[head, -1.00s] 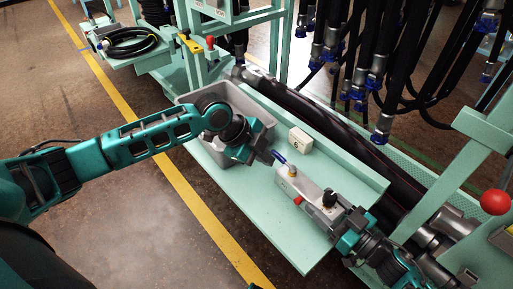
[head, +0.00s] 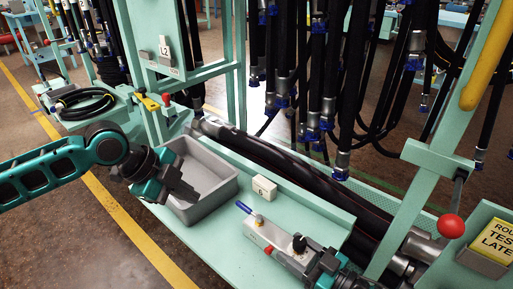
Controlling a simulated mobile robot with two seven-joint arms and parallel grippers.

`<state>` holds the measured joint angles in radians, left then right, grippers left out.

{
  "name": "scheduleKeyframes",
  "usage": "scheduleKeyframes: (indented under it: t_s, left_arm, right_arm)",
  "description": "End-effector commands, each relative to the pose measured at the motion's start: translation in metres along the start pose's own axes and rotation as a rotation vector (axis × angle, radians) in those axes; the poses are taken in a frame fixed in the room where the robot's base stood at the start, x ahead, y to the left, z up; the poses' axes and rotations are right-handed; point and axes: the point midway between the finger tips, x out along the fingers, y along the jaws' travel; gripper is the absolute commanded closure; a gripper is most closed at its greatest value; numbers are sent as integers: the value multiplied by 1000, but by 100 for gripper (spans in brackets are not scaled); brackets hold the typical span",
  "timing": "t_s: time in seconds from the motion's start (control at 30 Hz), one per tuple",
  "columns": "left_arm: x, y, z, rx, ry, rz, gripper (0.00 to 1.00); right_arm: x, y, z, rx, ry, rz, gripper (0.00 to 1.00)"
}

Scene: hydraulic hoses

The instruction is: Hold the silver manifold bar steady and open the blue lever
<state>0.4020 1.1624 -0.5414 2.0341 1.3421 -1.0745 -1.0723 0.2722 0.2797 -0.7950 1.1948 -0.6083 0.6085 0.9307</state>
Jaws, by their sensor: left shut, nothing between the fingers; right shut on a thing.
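The silver manifold bar (head: 270,234) lies on the pale green bench at lower centre. It carries a blue lever (head: 243,208) at its left end, a red part (head: 268,250) on its front side and a black knob (head: 299,243) near its right end. The lever points up and left, out past the bar's end. My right gripper (head: 313,266) is shut on the bar's right end; its fingers partly hide that end. My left gripper (head: 190,195) is shut and empty over the grey bin, left of the lever and clear of it.
The grey bin (head: 228,189) stands left of the bar. A white block marked 6 (head: 264,188) sits behind the bar. A thick black hose (head: 290,168) runs along the bench's back. A red ball-topped handle (head: 451,226) and an upright post are at right. Hoses hang above.

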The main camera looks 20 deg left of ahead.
Motion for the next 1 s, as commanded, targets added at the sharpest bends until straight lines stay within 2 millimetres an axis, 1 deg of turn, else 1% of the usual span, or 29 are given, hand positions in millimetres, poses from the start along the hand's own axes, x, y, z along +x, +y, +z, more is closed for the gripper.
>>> scheduleKeyframes:
  t_s: [0.1, 0.13, 0.4, 0.43, 0.67, 0.77, 0.87, 1.0]
  left_arm:
    - [0, 0, 0, 0, 0, 0, 100]
    - [0, 0, 0, 0, 0, 0, 100]
    - [1, 0, 0, 0, 0, 0, 100]
    - [1, 0, 0, -1, 0, 0, 100]
    - [1, 0, 0, -1, 0, 0, 100]
    - [1, 0, 0, -1, 0, 0, 100]
    - [1, 0, 0, 0, 0, 0, 100]
    - [1, 0, 0, 0, 0, 0, 100]
  right_arm:
    - [0, 0, 0, 0, 0, 0, 90]
    - [0, 0, 0, 0, 0, 0, 41]
    - [0, 0, 0, 0, 0, 0, 15]
    - [0, 0, 0, 0, 0, 0, 13]
    - [-1, 0, 0, 0, 0, 0, 13]
    - [-6, 0, 1, 0, -1, 1, 13]
    - [-21, 1, 1, -1, -3, 1, 13]
    - [-50, 0, 2, 0, -5, 0, 13]
